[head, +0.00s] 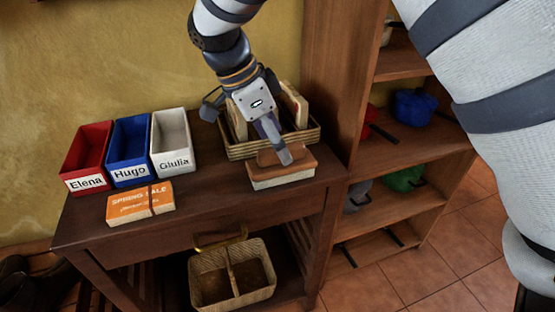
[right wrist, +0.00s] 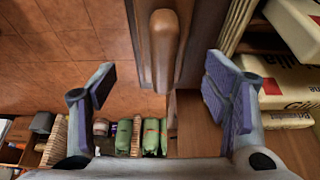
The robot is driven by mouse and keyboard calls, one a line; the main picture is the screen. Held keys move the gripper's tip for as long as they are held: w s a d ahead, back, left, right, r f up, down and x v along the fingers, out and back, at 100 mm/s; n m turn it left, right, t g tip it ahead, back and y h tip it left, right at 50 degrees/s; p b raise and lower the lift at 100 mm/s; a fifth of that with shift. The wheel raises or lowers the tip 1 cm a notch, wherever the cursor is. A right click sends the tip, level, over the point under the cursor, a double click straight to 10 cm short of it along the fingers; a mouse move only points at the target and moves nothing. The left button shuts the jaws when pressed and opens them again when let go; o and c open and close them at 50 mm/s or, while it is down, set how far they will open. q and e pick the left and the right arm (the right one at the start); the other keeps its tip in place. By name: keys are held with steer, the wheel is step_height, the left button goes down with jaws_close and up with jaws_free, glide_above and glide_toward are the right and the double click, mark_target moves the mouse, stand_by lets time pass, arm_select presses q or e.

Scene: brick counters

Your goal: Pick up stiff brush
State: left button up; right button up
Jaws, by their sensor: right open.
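The stiff brush (head: 283,176), with a brown wooden back, a raised handle and pale bristles, lies on the dark wooden table near its right end, in front of a wicker basket. My right gripper (head: 276,146) points down just above it and partly hides its back. In the right wrist view the brush handle (right wrist: 164,50) lies between the lines of the two open fingers, toward the top of the picture. The fingers of the gripper (right wrist: 160,88) are wide apart, with clear gaps to the handle on both sides. My left gripper is not in view.
The wicker basket (head: 233,152) with packages stands close behind the brush. Red (head: 88,150), blue (head: 130,145) and white (head: 172,138) bins and an orange-and-white package (head: 140,203) are to the left. A wooden shelf (head: 400,148) stands to the right. Another basket (head: 231,277) is below.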

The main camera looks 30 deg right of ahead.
mark_target(289, 146)
steer(key=x, duration=0.6)
steer(key=shift+d+f, duration=0.3)
steer(key=shift+d, duration=0.1)
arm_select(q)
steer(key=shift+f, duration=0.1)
arm_select(e)
steer(key=shift+c, duration=0.6)
steer(key=c, duration=1.3)
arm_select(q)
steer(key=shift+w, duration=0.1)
arm_select(e)
steer(key=shift+r, duration=0.1)
